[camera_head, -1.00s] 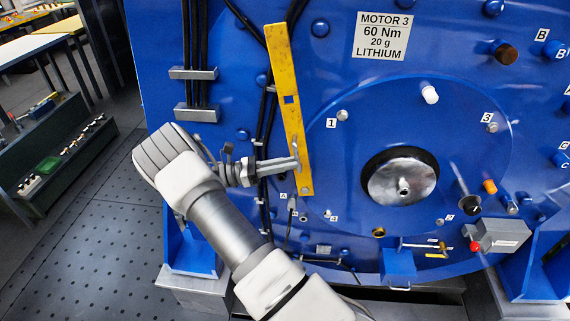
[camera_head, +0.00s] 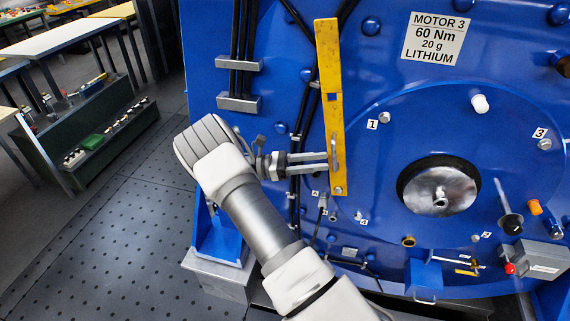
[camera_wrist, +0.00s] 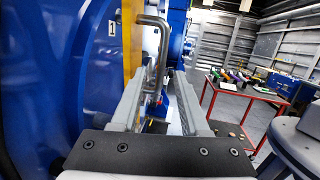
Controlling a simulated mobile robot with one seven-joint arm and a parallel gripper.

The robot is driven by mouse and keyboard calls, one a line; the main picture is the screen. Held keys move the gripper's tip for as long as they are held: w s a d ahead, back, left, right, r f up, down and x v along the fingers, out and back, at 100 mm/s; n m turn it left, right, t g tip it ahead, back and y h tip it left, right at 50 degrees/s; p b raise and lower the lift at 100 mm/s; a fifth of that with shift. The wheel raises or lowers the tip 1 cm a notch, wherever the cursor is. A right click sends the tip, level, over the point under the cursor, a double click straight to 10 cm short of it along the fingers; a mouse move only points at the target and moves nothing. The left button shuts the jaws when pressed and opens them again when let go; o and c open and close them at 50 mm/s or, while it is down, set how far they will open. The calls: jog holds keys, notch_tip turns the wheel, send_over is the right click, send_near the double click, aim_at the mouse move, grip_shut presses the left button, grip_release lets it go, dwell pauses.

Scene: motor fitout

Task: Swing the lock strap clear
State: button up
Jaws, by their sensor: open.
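The yellow lock strap (camera_head: 330,75) stands nearly upright on the blue motor face, tilted slightly, its top end to the left. A bolt (camera_head: 338,190) sits at its lower end. A bent grey metal handle (camera_head: 335,152) is on its lower part. My gripper (camera_head: 332,161) is at this handle, coming from the left. In the wrist view, the fingers of my gripper (camera_wrist: 160,103) are apart, with the handle (camera_wrist: 162,50) standing up between them. The strap (camera_wrist: 131,40) is beside it on the left. I cannot tell whether a finger touches the handle.
The round steel hub (camera_head: 438,186) is right of the strap. Black cables (camera_head: 303,110) run behind and left of it. A white label (camera_head: 435,38) is at upper right. A red-framed table (camera_wrist: 245,93) stands off right in the wrist view. Open floor lies at left.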

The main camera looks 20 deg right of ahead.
jog(key=b+v, duration=0.3)
jog(key=v, duration=1.3)
jog(key=shift+b, duration=0.4)
jog(key=s+d+r+m+t+y, duration=0.3)
jog(key=s+d+r+m+y, duration=0.2)
jog(key=s+d+r+y, duration=0.45)
jog(key=s+a+r+m+t+y, duration=0.3)
jog(key=s+a+m+t+y, duration=0.1)
jog(key=s, duration=0.6)
jog(key=s+a+r+m+t+y, duration=0.3)
jog(key=s+a+t, duration=0.4)
jog(key=s, duration=0.3)
jog(key=shift+s+a+r+m+y, duration=0.3)
jog(key=shift+m+y, duration=0.5)
jog(key=shift+y, duration=0.05)
jog(key=shift+d, duration=0.2)
